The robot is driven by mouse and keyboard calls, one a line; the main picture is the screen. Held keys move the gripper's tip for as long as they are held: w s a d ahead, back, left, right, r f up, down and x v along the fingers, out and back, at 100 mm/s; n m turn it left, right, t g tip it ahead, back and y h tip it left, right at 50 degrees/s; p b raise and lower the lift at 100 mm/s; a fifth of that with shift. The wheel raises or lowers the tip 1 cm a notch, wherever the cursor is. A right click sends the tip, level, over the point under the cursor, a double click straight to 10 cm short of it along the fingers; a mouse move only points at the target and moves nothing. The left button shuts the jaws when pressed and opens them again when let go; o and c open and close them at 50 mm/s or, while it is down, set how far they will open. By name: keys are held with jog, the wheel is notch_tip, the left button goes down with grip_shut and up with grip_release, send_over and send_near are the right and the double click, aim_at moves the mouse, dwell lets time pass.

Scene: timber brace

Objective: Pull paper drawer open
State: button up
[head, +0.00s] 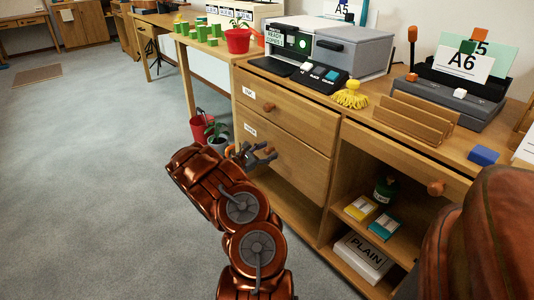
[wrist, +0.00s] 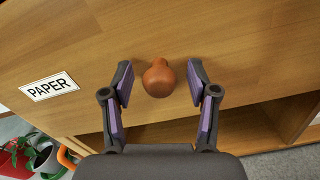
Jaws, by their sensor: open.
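The paper drawer (head: 290,160) is the lower drawer of the wooden cabinet, and its front looks flush with the cabinet. Its PAPER label (wrist: 49,87) is at the left in the wrist view. Its round orange-brown knob (wrist: 158,79) stands between my gripper's fingers in that view, with a gap on both sides. My gripper (wrist: 160,66) is open and empty, its two purple-padded fingers pointing at the drawer front. In the head view my gripper (head: 262,154) is in front of the drawer, and the knob is mostly hidden behind it.
The upper drawer (head: 300,122) with its own knob is directly above. An open shelf (head: 350,227) is to the right, holding boxes and a dark bottle. A red bucket (head: 203,127) and a potted plant (head: 217,138) stand on the floor left of the cabinet. Carpet at left is clear.

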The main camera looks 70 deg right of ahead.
jog(key=shift+c, duration=0.4)
grip_shut()
